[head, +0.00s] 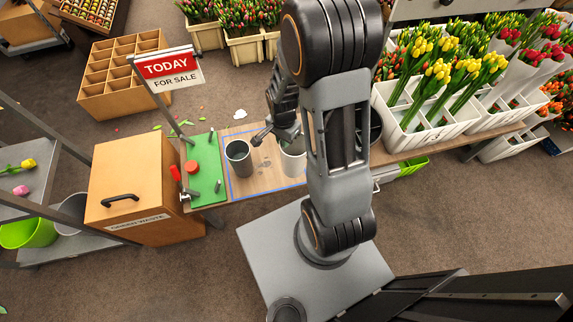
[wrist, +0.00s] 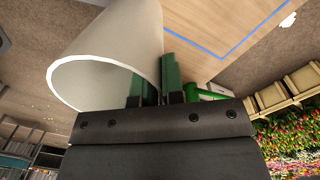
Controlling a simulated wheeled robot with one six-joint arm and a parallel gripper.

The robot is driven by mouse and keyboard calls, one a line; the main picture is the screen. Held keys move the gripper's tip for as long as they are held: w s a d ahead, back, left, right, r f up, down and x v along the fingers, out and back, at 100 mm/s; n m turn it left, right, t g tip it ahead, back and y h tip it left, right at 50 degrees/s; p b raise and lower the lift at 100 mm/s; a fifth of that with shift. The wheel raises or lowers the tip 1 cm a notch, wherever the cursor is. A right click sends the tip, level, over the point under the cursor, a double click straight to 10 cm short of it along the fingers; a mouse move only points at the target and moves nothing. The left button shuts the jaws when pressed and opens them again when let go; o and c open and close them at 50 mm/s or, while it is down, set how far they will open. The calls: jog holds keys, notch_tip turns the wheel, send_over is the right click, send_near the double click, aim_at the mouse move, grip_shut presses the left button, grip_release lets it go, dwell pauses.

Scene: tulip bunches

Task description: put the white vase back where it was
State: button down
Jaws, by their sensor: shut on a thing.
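The white vase (head: 292,163) is at the right part of the wooden table top, partly hidden behind my arm in the head view. My gripper (head: 284,136) is at its rim. In the wrist view the white vase (wrist: 118,48) fills the upper left, its open mouth toward the camera. My gripper (wrist: 152,92) is shut on its wall, with one green finger outside and the other seemingly inside the mouth. I cannot tell whether its base touches the table. A grey vase (head: 239,160) stands upright to its left, inside a blue outline (head: 230,190).
A green mat (head: 205,168) with red items lies at the table's left end, beside a "TODAY FOR SALE" sign (head: 168,70). A wooden waste box (head: 140,185) stands left of it. White tulip crates (head: 402,140) stand at the right.

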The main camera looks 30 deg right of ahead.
jog(key=shift+s+d+f+m+b, duration=0.1)
jog(key=shift+s+f+m+b, duration=0.05)
jog(key=shift+f+m+b, duration=0.25)
jog(key=shift+s+d+f+m+b, duration=0.15)
jog(key=shift+f+m+b, duration=0.15)
jog(key=shift+f, duration=0.2)
jog(key=w+d+f+b, duration=0.1)
jog(key=w+d+f, duration=0.2)
jog(key=w+f, duration=1)
jog(key=shift+d, duration=0.4)
jog(key=shift+w, duration=0.1)
jog(key=shift+f, duration=0.15)
jog(key=c, duration=1.2)
grip_release()
